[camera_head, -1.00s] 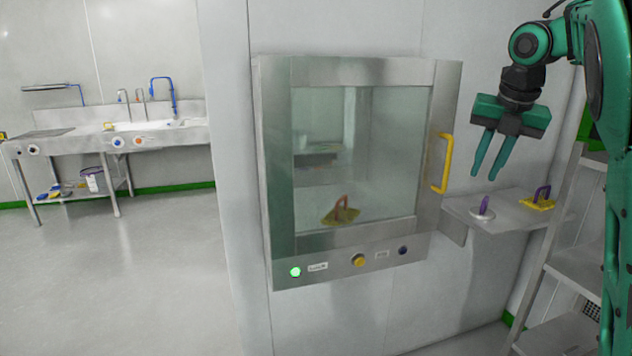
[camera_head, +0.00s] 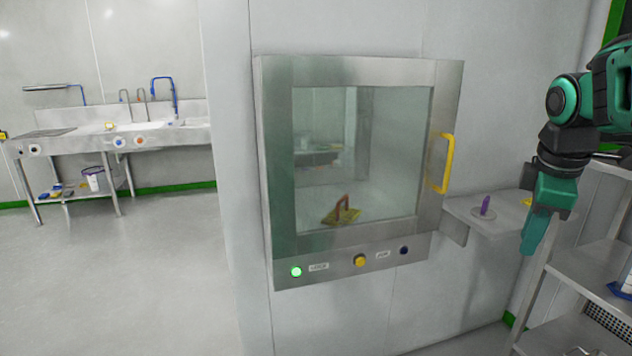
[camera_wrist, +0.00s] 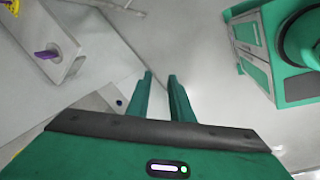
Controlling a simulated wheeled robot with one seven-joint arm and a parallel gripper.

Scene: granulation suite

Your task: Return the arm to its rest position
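My gripper (camera_head: 532,236) hangs pointing down at the right of the head view, in front of the shelf rack and near the small wall shelf. In the wrist view my gripper (camera_wrist: 160,76) shows two green fingers with a gap between them and nothing in it. The gripper is open and empty. In the head view the fingers are seen side-on, so one hides the other. My arm is bent at the right edge of the head view.
A steel pass-through hatch (camera_head: 272,170) with a yellow handle (camera_head: 446,163) is shut; a yellow item with a red handle (camera_head: 342,213) is inside. The wall shelf (camera_head: 478,222) holds a purple-handled item (camera_head: 486,207). A shelf rack (camera_head: 585,262) stands at right. The floor at left is clear.

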